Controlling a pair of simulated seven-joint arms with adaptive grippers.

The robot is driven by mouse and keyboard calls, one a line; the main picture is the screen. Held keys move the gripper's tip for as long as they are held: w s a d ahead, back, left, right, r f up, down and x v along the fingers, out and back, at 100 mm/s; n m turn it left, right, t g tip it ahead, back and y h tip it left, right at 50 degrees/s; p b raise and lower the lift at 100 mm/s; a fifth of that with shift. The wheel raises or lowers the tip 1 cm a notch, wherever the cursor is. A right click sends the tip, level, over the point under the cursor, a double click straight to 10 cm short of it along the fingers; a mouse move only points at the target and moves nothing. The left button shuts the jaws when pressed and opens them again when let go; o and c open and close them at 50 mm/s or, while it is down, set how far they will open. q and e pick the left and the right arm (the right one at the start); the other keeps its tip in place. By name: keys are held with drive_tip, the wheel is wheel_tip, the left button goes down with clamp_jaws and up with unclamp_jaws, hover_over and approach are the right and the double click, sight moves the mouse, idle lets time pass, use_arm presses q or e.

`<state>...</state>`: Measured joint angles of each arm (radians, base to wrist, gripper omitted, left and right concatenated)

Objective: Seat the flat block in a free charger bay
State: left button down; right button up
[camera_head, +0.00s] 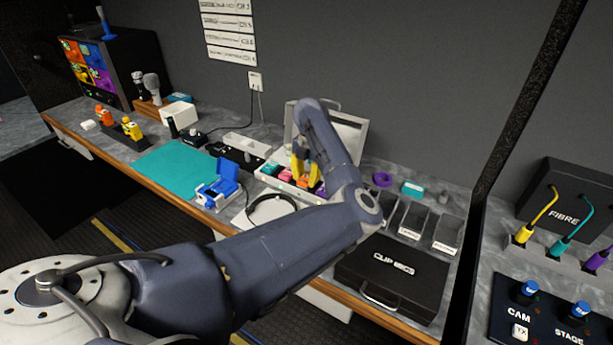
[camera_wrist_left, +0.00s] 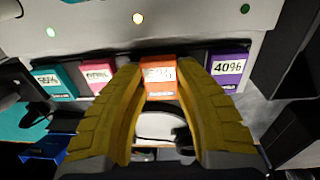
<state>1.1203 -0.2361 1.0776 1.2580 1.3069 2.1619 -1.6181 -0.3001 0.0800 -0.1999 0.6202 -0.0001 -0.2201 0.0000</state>
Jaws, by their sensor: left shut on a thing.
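My left gripper (camera_head: 305,167) is over the row of coloured flat blocks in the white tray-like unit (camera_head: 270,179) at the middle of the bench. In the left wrist view its yellow fingers (camera_wrist_left: 160,92) are shut on an orange flat block (camera_wrist_left: 159,75), whose label is partly blurred. A teal block (camera_wrist_left: 54,82) marked 55% and a pink block (camera_wrist_left: 97,76) stand to its left; a purple block (camera_wrist_left: 227,68) marked 40% stands to its right. I cannot tell whether the orange block is clear of the unit. My right gripper is not in view.
A white panel with small lights (camera_wrist_left: 137,18) lies behind the blocks. A black headset (camera_head: 270,200) and blue device (camera_head: 222,186) stand in front and left. A black case (camera_head: 392,272) and grey trays (camera_head: 412,222) are at right. The teal mat (camera_head: 178,165) has free room.

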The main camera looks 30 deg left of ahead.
sight(308, 178)
use_arm(q)
drive_tip(key=shift+f, duration=0.2)
drive_tip(key=c, duration=1)
unclamp_jaws()
drive_tip(key=shift+o, duration=0.2)
wheel_tip(308, 178, up, 12)
drive_tip(key=shift+w+d, duration=0.15)
drive_tip(key=shift+d, duration=0.15)
drive_tip(key=shift+a, duration=0.1)
